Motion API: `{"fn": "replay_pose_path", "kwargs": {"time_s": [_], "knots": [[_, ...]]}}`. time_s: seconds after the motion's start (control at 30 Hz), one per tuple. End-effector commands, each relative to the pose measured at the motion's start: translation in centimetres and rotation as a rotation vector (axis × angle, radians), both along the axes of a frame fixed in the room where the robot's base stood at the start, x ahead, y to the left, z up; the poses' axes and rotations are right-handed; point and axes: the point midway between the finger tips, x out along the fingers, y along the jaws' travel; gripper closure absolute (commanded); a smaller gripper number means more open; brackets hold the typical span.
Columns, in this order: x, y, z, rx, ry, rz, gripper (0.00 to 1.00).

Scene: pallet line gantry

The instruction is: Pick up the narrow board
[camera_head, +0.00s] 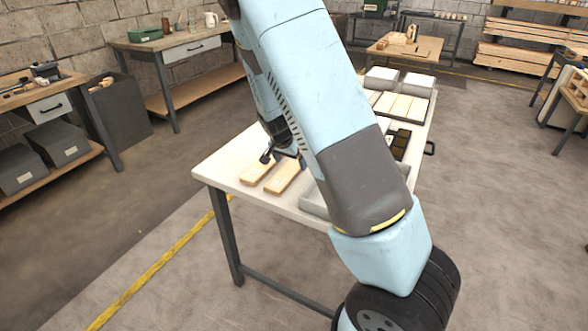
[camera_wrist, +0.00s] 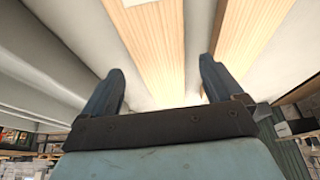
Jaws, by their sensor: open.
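Two pale wooden boards lie side by side near the front left corner of the white table, the left board (camera_head: 258,172) and the right board (camera_head: 284,177). I cannot tell surely which is the narrow board. My gripper (camera_head: 283,157) is over the far part of these boards, pointing down, open and empty. In the wrist view, one board (camera_wrist: 152,40) runs between the spread fingers of my gripper (camera_wrist: 162,68). The other board (camera_wrist: 250,35) lies to the right, partly behind the right finger. My arm hides part of the table.
The white table (camera_head: 222,162) also bears a grey tray (camera_head: 313,203), dark blocks (camera_head: 399,143), a tray of pale boards (camera_head: 402,106) and grey bins (camera_head: 418,84) farther back. A workbench (camera_head: 165,45) stands behind to the left. Open floor surrounds the table.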

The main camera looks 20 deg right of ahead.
Motion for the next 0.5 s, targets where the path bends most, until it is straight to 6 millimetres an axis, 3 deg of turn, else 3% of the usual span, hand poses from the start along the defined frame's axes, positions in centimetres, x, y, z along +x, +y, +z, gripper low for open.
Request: {"fn": "replay_pose_path", "kwargs": {"time_s": [0.2,0.5], "knots": [[0.7,-0.7,-2.1,0.000,0.000,-0.001,0.06],[0.8,-0.7,-2.3,0.001,-0.001,-0.001,0.07]]}}
